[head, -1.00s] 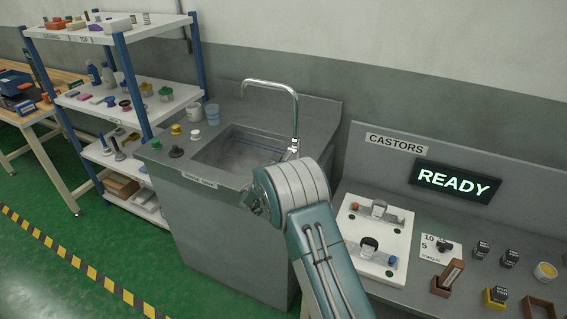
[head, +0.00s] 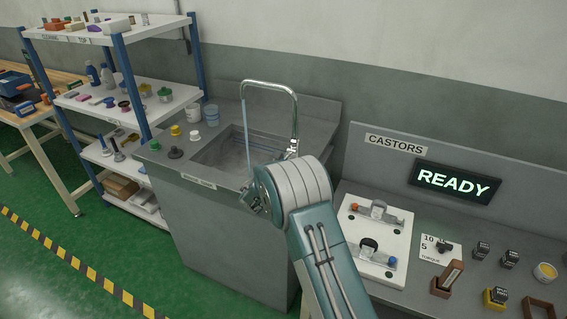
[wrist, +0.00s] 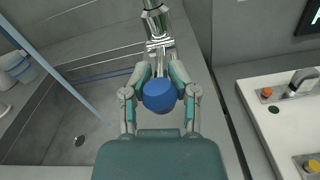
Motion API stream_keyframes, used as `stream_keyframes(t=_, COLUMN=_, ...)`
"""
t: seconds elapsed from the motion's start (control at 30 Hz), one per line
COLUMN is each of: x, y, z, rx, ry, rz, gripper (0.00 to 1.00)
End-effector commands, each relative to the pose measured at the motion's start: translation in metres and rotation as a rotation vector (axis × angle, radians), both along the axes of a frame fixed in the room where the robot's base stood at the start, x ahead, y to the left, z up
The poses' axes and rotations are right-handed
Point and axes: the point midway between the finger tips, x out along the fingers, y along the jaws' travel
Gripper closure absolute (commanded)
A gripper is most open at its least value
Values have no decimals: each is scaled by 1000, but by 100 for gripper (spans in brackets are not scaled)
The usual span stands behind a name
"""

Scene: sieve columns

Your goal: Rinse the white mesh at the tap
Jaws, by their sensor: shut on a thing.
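In the wrist view my gripper (wrist: 158,98) is shut on a blue round knob (wrist: 158,92) directly in front of the tap's base (wrist: 158,45). It looks like the tap's handle, but the joint is hidden. In the head view my wrist hides the fingers. The tap (head: 270,84) arches over the sink (head: 205,157), and a thin blue stream of water (head: 246,130) falls from its spout into the basin. A small white round piece (head: 195,135) stands on the sink's left deck; it may be the white mesh, but its surface is too small to tell.
Yellow (head: 175,130), green (head: 155,145) and black (head: 176,152) pieces stand near the white one. Two tubs (head: 212,114) stand behind them. A white fixture board (head: 372,225) is to the right, on the bench under a READY sign (head: 454,183). Shelves stand left.

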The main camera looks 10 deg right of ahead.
Motion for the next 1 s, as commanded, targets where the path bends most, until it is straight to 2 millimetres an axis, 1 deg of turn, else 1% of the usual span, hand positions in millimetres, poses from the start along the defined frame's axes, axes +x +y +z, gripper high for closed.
stream_keyframes(t=0.03, x=1, y=1, z=5, rx=-3, ry=-9, rz=1, gripper=100)
stream_keyframes(t=0.07, x=1, y=1, z=6, rx=-2, ry=-10, rz=1, gripper=100)
stream_keyframes(t=0.3, x=1, y=1, z=7, rx=-3, ry=-12, rz=1, gripper=100)
stream_keyframes(t=0.33, x=1, y=2, z=7, rx=-3, ry=-12, rz=1, gripper=62)
stream_keyframes(t=0.37, x=1, y=2, z=7, rx=-4, ry=-12, rz=2, gripper=49)
stream_keyframes(t=0.77, x=-1, y=3, z=4, rx=-1, ry=-5, rz=1, gripper=49)
stream_keyframes(t=0.87, x=-10, y=10, z=4, rx=-2, ry=-4, rz=2, gripper=49)
stream_keyframes(t=1.0, x=-32, y=27, z=4, rx=-3, ry=-4, rz=4, gripper=49)
